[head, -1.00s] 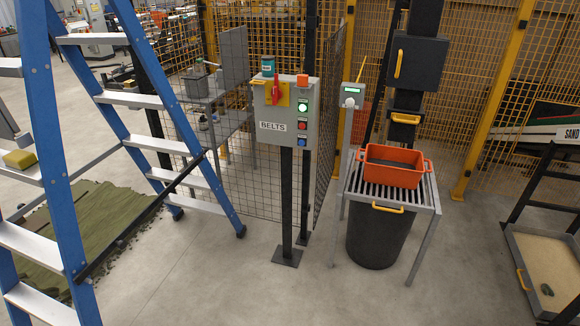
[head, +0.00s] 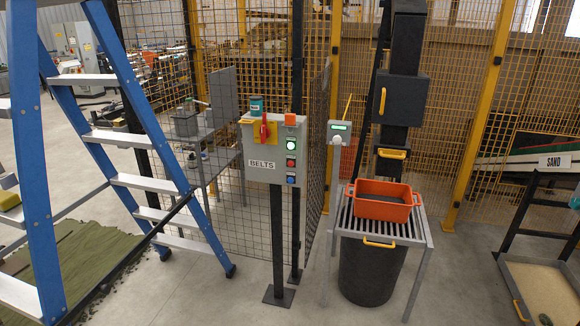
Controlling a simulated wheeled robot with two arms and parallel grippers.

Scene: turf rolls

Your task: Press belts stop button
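The grey BELTS control box (head: 272,150) stands on a dark post near the middle of the head view. Its face has a red switch handle (head: 264,128) on a yellow plate. To the right of that is a column with a lit green button (head: 291,145), a red button (head: 291,162) and a blue button (head: 291,180). An orange block (head: 291,120) sits at the box's top right and a teal can (head: 256,103) on its top. Which button stops the belts is not readable. Neither of my grippers is in view.
A blue stepladder (head: 120,140) stands at left, beside green turf (head: 70,255). Right of the box are a slatted stand (head: 385,232) with an orange tray (head: 383,205) and a dark bin (head: 370,270) under it. Mesh fencing (head: 470,120) runs behind. Concrete floor before the post is clear.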

